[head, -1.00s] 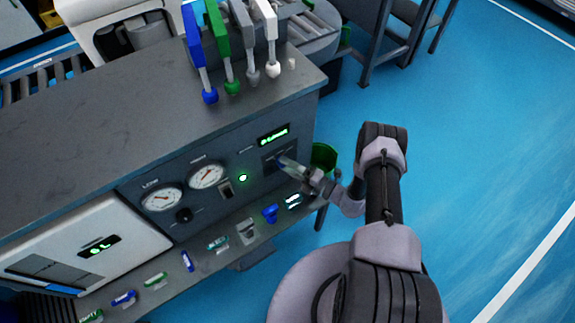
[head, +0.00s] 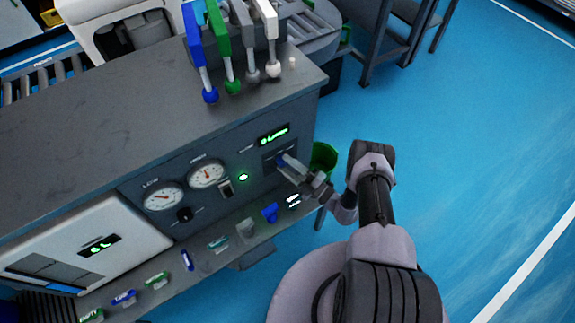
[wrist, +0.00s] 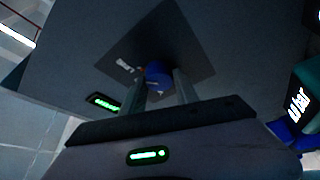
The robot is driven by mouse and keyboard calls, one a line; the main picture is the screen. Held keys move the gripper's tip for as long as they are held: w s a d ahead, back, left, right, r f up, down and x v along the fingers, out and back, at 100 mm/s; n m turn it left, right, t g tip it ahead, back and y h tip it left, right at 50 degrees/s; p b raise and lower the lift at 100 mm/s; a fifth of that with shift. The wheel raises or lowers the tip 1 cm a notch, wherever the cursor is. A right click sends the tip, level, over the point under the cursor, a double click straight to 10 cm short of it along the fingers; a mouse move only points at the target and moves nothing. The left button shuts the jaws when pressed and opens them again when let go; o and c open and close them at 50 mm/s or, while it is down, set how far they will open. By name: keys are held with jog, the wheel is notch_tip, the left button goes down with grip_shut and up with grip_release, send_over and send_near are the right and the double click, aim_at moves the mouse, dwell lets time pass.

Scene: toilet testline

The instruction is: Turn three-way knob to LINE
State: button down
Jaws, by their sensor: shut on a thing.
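The three-way knob is blue and sits on a dark square plate at the right of the grey panel. In the wrist view the knob (wrist: 157,76) lies between the two fingers of my gripper (wrist: 158,88), which is shut on it. In the head view my gripper (head: 285,163) reaches the plate from the right, and only a bit of the blue knob (head: 280,161) shows. White lettering on the plate (wrist: 190,45) is too small to read, so the knob's setting cannot be told. A green-lit display (head: 273,136) is just above the plate.
Two round gauges (head: 207,175), a switch (head: 226,188) and a black knob (head: 184,214) are left on the panel. A ledge below holds small coloured parts such as a blue one (head: 270,212). A green bin (head: 323,157) stands right of the bench.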

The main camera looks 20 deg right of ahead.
dwell(0.3)
jog(key=c, duration=0.9)
grip_release()
jog(key=p+v, duration=0.1)
jog(key=v, duration=1.6)
jog(key=shift+s+d+f+p, duration=0.1)
jog(key=shift+s+p, duration=0.05)
jog(key=shift+p, duration=0.25)
